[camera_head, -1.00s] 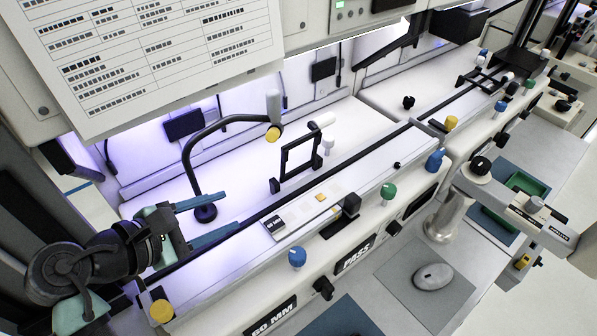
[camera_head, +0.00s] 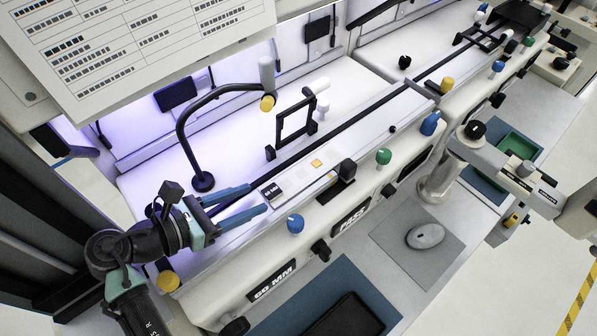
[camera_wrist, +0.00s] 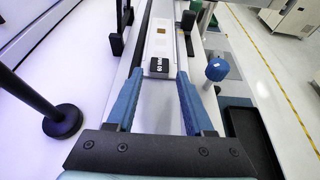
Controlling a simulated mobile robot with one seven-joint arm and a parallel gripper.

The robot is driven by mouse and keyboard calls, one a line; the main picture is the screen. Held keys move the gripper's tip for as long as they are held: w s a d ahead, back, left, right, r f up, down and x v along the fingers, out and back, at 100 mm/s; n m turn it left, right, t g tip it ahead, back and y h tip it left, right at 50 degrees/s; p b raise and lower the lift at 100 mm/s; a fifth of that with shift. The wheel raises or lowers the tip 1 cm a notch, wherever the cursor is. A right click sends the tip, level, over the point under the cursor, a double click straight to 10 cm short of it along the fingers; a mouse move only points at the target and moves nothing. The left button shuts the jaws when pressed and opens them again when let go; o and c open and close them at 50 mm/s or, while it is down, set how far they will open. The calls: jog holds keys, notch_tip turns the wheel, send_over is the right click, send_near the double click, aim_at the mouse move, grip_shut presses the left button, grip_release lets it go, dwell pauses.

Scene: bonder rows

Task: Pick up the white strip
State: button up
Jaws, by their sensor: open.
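The white strip (camera_head: 304,176) lies flat on the rail of the machine, with a small gold square on it and a black label block (camera_head: 272,192) at its near end. In the wrist view the white strip (camera_wrist: 162,28) lies straight ahead, with the label block (camera_wrist: 158,66) just beyond the fingertips. My gripper (camera_head: 258,199) is open and empty, its two blue fingers pointing along the rail towards the strip. In the wrist view the gripper (camera_wrist: 159,75) has one finger on each side of the strip's line. The fingers' exact height above the rail cannot be told.
A black frame (camera_head: 293,130) stands behind the rail, and a curved black lamp arm (camera_head: 183,140) rises to its left. A black clamp-like block (camera_head: 346,172) stands beside the strip's right side. Blue (camera_head: 295,223) and green (camera_head: 383,156) knobs line the front edge.

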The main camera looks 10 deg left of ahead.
aim_at(270, 192)
jog(key=x, duration=0.4)
jog(key=shift+w+f, duration=0.1)
jog(key=shift+f, duration=0.05)
grip_shut()
